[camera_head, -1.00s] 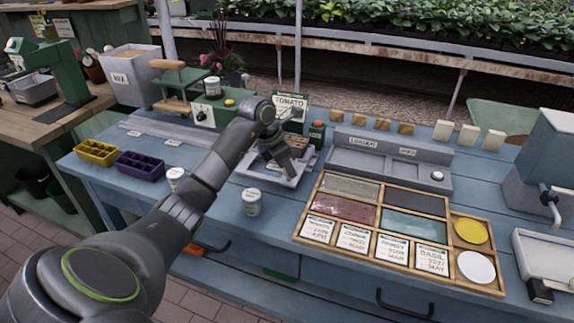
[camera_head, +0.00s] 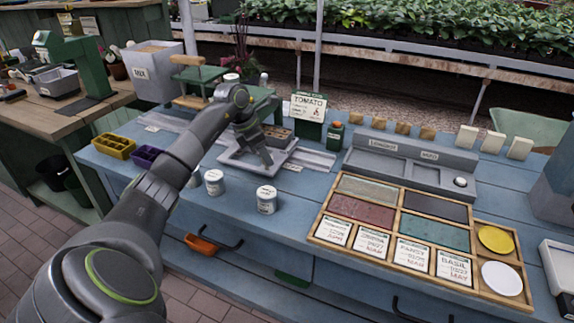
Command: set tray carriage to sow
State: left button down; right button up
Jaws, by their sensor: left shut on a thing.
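The tray carriage (camera_head: 230,160) is a pale grey frame on flat grey rails (camera_head: 316,160) along the back of the blue bench. It sits left of the green TOMATO sign (camera_head: 308,106), beside the green press-like stand. Bare rail shows to its right. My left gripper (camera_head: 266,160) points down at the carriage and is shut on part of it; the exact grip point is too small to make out. Small white labels lie along the rail's front edge, one (camera_head: 292,168) just right of the carriage; their words are unreadable. My right gripper is not in view.
White cans (camera_head: 267,200) stand in front of the carriage. A green bottle (camera_head: 335,137) stands right of the rails. A wooden divided tray (camera_head: 395,214) fills the right front.

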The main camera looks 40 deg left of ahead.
pick_arm(q)
jog(key=a, duration=0.3)
jog(key=s+a+b, duration=0.1)
jog(key=a, duration=0.2)
jog(key=s+a, duration=0.1)
jog(key=a, duration=0.2)
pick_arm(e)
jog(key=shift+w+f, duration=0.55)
pick_arm(q)
jog(key=c, duration=1.1)
grip_release()
jog(key=shift+c, duration=0.2)
jog(key=shift+o, duration=0.3)
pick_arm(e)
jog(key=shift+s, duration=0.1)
pick_arm(q)
jog(key=shift+s+r, duration=0.1)
jog(key=v, duration=1.7)
jog(key=shift+a, duration=0.15)
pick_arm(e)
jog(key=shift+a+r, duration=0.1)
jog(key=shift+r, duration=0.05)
